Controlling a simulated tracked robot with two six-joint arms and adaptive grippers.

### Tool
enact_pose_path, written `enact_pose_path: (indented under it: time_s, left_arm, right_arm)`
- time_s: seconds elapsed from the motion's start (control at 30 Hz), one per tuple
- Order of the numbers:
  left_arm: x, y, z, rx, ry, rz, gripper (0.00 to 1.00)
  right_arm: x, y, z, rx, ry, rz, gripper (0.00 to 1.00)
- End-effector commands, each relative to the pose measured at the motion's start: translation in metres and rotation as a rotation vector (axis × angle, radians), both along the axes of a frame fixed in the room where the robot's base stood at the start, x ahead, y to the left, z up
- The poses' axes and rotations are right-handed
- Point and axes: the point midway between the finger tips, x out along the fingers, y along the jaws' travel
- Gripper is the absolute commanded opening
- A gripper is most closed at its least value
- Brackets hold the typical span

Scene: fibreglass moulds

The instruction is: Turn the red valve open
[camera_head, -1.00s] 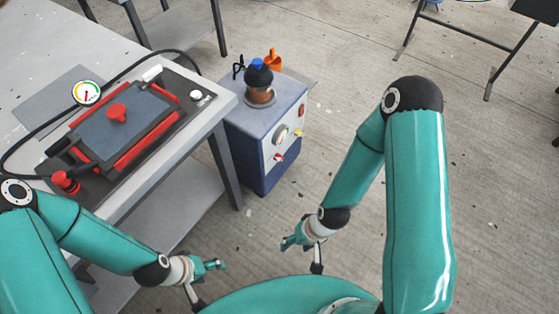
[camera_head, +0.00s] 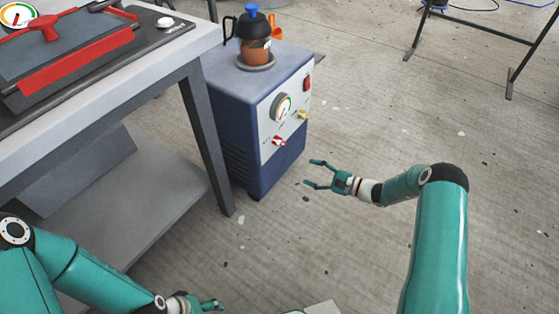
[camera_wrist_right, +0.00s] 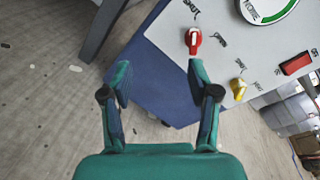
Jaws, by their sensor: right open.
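The red valve (camera_head: 278,140) is a small red handle on the pale front panel of the blue cabinet (camera_head: 282,165). In the right wrist view the red valve (camera_wrist_right: 193,38) shows at the upper middle, its handle running roughly up and down, with a SHUT label above and another label to its right. My right gripper (camera_head: 310,173) is open and empty, in front of the panel, to the right of and below the valve, apart from it. In the wrist view the valve lies beyond the right-hand fingertip. My left gripper (camera_head: 209,304) is low at the bottom edge, partly cut off.
A yellow valve (camera_head: 303,115), a gauge (camera_head: 282,107) and a red switch (camera_head: 307,83) share the panel. A dark pot with a blue knob (camera_head: 254,30) stands on the cabinet. A table (camera_head: 120,90) with a red-edged mould stands left.

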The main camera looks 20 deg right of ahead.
Motion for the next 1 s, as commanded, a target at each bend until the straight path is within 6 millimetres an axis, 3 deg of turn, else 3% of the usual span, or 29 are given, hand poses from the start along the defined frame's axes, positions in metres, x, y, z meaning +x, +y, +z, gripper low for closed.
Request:
enact_pose_path:
  time_s: [0.03,0.1,0.27,0.47,1.0]
  left_arm:
    - [0.000,0.000,-0.016,0.000,-0.001,0.000,0.67]
    - [0.000,0.000,-0.022,0.000,-0.001,0.000,0.67]
    - [0.000,0.000,-0.026,0.000,-0.001,0.000,0.67]
    - [0.000,0.000,-0.034,0.000,-0.001,0.000,0.67]
    - [0.000,0.000,-0.073,0.000,0.000,0.000,0.67]
  right_arm:
    - [0.007,-0.014,-0.009,0.018,-0.043,-0.040,0.60]
    - [0.014,-0.028,-0.004,0.037,-0.089,-0.081,0.60]
    - [0.025,-0.037,0.003,0.055,-0.132,-0.114,0.60]
    - [0.045,-0.018,0.002,0.055,-0.133,-0.109,0.60]
    - [0.132,0.050,0.001,0.054,-0.131,-0.109,0.60]
